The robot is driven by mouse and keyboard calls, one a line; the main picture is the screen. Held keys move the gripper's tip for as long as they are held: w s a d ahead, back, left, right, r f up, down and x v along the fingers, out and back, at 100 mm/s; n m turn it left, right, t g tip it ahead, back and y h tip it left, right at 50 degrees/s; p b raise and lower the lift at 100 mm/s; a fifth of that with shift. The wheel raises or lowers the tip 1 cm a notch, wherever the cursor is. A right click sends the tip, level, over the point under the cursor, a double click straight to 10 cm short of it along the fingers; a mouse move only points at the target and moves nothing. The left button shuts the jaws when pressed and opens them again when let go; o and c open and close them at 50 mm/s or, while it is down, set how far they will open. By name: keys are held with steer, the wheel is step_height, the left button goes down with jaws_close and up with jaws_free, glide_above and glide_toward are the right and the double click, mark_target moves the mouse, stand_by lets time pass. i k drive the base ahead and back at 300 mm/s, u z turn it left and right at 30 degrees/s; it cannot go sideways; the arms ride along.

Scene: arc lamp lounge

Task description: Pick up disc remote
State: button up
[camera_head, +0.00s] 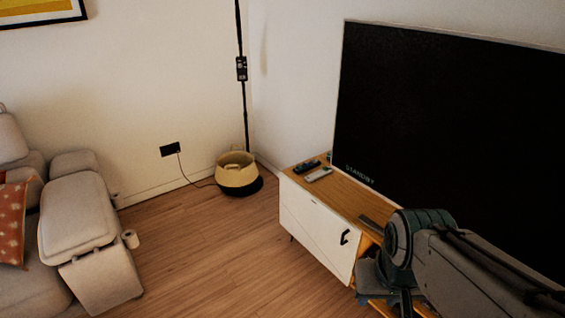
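Two small slim objects that look like remotes lie at the far left end of the wooden-topped TV cabinet (345,195). One is a dark remote (307,167); the other is a pale remote (319,174) just in front of it. I cannot tell which is the disc remote. My arm reaches in from the lower right, in front of the cabinet's near part. My gripper (385,297) is low in the picture, apart from both remotes; its fingers are not clear enough to show whether it is open or shut.
A large black television (450,130) stands along the back of the cabinet. A cream basket (237,174) and a dark lamp pole (242,100) stand in the corner. A grey sofa (80,215) is at left. The wooden floor (210,250) between sofa and cabinet is clear.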

mark_target(310, 178)
steer(key=u, duration=0.85)
steer(key=i, duration=2.65)
steer(key=z, duration=1.4)
steer(key=i, duration=0.6)
steer(key=z, duration=0.55)
